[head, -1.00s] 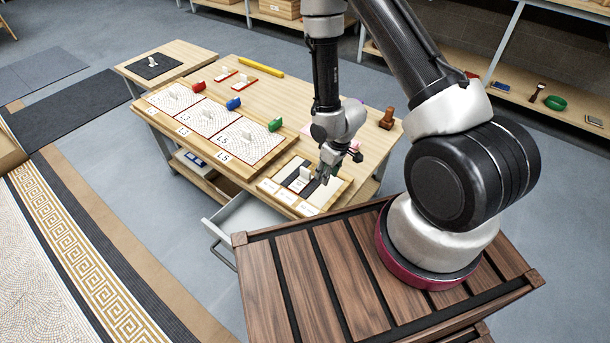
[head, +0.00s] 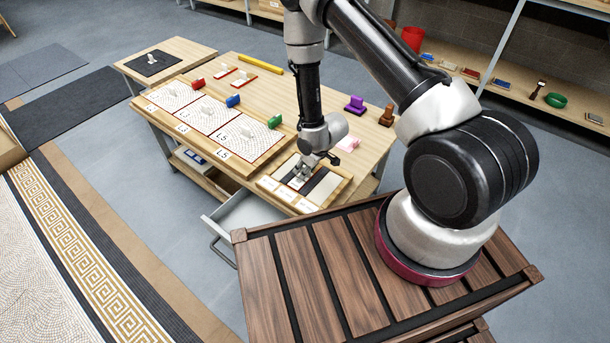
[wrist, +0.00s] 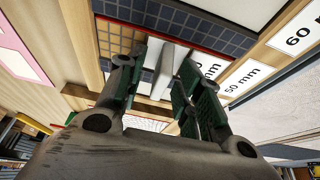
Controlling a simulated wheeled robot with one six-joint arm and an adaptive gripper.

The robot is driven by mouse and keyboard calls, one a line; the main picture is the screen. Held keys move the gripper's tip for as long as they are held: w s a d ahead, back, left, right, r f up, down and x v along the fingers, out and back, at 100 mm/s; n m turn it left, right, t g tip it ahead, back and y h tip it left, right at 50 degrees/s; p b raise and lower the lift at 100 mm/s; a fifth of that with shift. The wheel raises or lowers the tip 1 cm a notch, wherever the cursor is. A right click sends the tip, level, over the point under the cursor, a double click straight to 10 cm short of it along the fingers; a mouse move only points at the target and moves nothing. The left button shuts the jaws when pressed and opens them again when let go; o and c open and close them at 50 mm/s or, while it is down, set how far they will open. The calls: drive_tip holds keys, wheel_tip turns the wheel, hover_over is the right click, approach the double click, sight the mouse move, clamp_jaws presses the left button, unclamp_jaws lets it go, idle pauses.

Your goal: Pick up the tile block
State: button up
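The tile block (wrist: 165,72) is a pale upright block in the wrist view, standing on a strip of the sample tray. The sample tray (head: 337,190) sits at the near right of the work table, with dark and light strips and white labels. In the wrist view my gripper (wrist: 160,88) is open, with one green-padded finger on each side of the block. The block looks closer to the right finger; whether it touches is unclear. In the head view my gripper (head: 301,178) is down over the tray and largely hides the block.
Mosaic panels with pale handles (head: 208,116) lie left of the tray, beside red, blue and green (head: 275,122) pieces. A pink piece (head: 348,143), a purple stamp (head: 354,104) and a brown stamp (head: 387,116) stand to the right. An open drawer (head: 240,213) juts out below.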

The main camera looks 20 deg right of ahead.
drive_tip(key=shift+c, duration=0.2)
clamp_jaws()
drive_tip(key=shift+r, duration=0.15)
